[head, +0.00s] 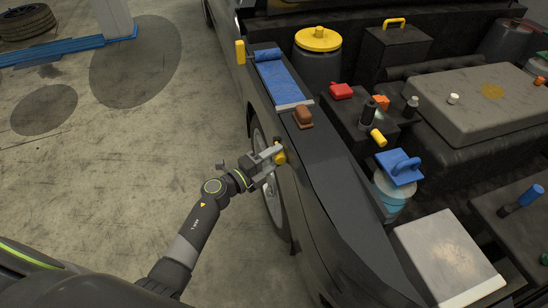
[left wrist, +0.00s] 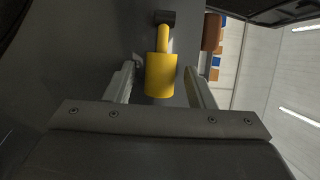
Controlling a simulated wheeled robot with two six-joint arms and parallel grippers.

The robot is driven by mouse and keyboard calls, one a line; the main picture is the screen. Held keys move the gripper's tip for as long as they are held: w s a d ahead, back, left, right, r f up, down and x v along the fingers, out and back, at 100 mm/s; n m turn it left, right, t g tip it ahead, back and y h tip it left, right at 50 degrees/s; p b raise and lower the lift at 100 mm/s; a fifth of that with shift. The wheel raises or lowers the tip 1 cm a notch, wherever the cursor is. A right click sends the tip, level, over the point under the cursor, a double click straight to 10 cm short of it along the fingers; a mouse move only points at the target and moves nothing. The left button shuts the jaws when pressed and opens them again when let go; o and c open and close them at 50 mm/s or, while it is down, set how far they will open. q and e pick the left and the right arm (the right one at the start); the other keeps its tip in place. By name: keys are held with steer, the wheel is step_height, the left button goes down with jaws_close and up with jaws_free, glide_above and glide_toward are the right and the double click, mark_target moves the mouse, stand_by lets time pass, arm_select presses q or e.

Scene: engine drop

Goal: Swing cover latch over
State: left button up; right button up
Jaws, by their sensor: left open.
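A yellow latch handle (head: 281,157) sits on the outer side of the dark fender. In the left wrist view the handle (left wrist: 161,76) is a thick yellow cylinder with a thinner neck, running to a black pivot (left wrist: 165,17). My left gripper (head: 272,157) is at the handle, its fingers open. In the left wrist view my left gripper (left wrist: 161,68) has one finger on each side of the handle, with a gap showing on both sides. Part of the handle is hidden by the fingers in the head view. My right gripper does not show.
The floor (head: 120,140) to the left is open.

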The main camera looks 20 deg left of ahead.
arm_select(q)
steer(key=shift+w+d, duration=0.1)
steer(key=shift+c, duration=0.3)
jaws_close()
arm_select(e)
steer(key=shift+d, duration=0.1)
